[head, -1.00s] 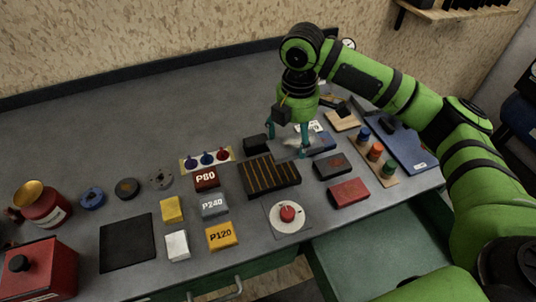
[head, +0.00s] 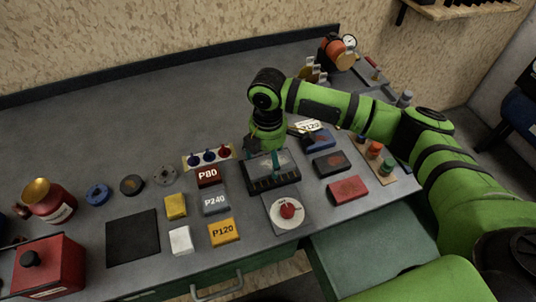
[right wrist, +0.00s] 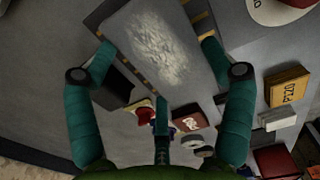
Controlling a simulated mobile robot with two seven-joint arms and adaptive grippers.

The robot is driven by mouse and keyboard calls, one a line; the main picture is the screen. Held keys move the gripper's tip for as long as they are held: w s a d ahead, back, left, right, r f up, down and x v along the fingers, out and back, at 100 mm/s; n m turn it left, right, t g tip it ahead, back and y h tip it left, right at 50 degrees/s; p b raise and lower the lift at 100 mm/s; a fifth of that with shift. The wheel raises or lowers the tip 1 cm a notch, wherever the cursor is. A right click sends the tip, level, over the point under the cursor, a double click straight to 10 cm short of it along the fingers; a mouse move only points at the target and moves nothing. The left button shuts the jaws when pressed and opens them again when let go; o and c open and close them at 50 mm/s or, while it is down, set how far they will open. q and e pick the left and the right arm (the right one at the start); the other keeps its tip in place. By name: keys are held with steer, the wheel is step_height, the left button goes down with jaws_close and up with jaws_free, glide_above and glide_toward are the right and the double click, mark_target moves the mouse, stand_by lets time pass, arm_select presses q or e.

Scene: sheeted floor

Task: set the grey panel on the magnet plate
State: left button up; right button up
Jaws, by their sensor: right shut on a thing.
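The grey panel (right wrist: 155,42), with a pale scuffed patch, lies between the teal fingers of my right gripper (right wrist: 159,52) in the right wrist view. In the head view the panel (head: 287,161) is over the magnet plate (head: 272,185), a dark block with yellowish stripes. The plate's striped edges (right wrist: 205,32) show past the panel's sides in the right wrist view. My right gripper (head: 263,160) is shut on the panel and partly hides it in the head view. I cannot tell whether panel and plate touch. My left gripper is not in view.
Left of the plate stand the P80 (head: 208,175), P240 (head: 215,201) and P120 (head: 223,232) blocks. A dark block (head: 331,164) and a red block (head: 348,190) lie to the right. The bench's back left is clear.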

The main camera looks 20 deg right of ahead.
mark_target(268, 160)
steer(key=shift+f, duration=0.1)
steer(key=o, duration=1.2)
steer(key=shift+o, duration=0.2)
step_height(268, 160, up, 12)
steer(key=b, duration=0.2)
